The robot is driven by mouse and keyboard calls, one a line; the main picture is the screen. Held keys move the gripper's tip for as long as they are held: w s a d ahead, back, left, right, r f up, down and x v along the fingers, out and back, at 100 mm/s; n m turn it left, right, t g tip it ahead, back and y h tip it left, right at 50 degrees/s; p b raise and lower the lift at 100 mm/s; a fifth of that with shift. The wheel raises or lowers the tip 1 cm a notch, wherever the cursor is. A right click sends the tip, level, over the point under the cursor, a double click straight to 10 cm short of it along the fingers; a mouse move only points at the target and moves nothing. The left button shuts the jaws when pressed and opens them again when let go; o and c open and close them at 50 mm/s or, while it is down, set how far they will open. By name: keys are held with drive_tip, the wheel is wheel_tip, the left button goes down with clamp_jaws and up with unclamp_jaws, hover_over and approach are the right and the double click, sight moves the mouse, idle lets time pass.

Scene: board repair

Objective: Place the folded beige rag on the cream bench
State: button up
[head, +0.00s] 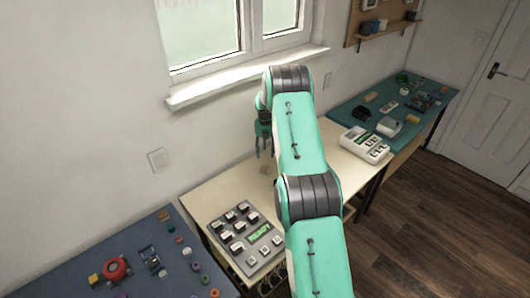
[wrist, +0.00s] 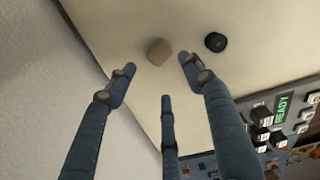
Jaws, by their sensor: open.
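The cream bench (head: 205,192) stands against the wall under the window; its pale top also fills much of the wrist view (wrist: 120,25). A small beige, folded-looking piece (wrist: 158,51), which looks like the rag, lies on that top just beyond my fingertips. My gripper (wrist: 158,76) is open, its three fingers spread around the line to the piece, with nothing held. In the head view my gripper (head: 264,150) hangs over the back of the bench, partly hidden by my arm. Whether any finger touches the piece cannot be told.
A black round object (wrist: 215,42) lies right of the piece. A grey button panel reading READY (head: 246,233) sits on the bench's left part, a white device (head: 364,145) at its right end. A blue table (head: 60,273) and a teal table (head: 345,104) carry several small objects.

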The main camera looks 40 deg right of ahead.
drive_tip(key=s+a+r+m+t, duration=0.1)
drive_tip(key=a+r+m, duration=0.2)
drive_tip(key=a+r, duration=0.6)
drive_tip(key=a+r+m, duration=0.2)
drive_tip(key=a+r, duration=0.3)
drive_tip(key=r, duration=0.8)
drive_tip(key=s+a+r+m+t, duration=0.1)
drive_tip(key=s+a+r+m, duration=0.2)
drive_tip(key=s+a+r, duration=0.35)
drive_tip(key=s+a+r+m, duration=0.2)
drive_tip(key=s+a+r, duration=0.1)
drive_tip(key=a+r, duration=0.6)
drive_tip(key=s+a+r+m+t, duration=0.1)
drive_tip(key=s+a+r+m, duration=0.25)
drive_tip(key=s+a, duration=0.35)
drive_tip(key=s+a+r+m+t, duration=0.1)
drive_tip(key=s+a+r+m, duration=0.2)
drive_tip(key=s+a+r, duration=0.45)
drive_tip(key=s+a+f+m, duration=0.2)
drive_tip(key=s+a+m, duration=0.1)
drive_tip(key=s, duration=0.7)
drive_tip(key=s+a+f+m+t, duration=0.1)
drive_tip(key=s+a+f+m, duration=0.2)
drive_tip(key=s, duration=0.7)
drive_tip(key=shift+f+t, duration=0.15)
drive_tip(key=shift+t, duration=0.15)
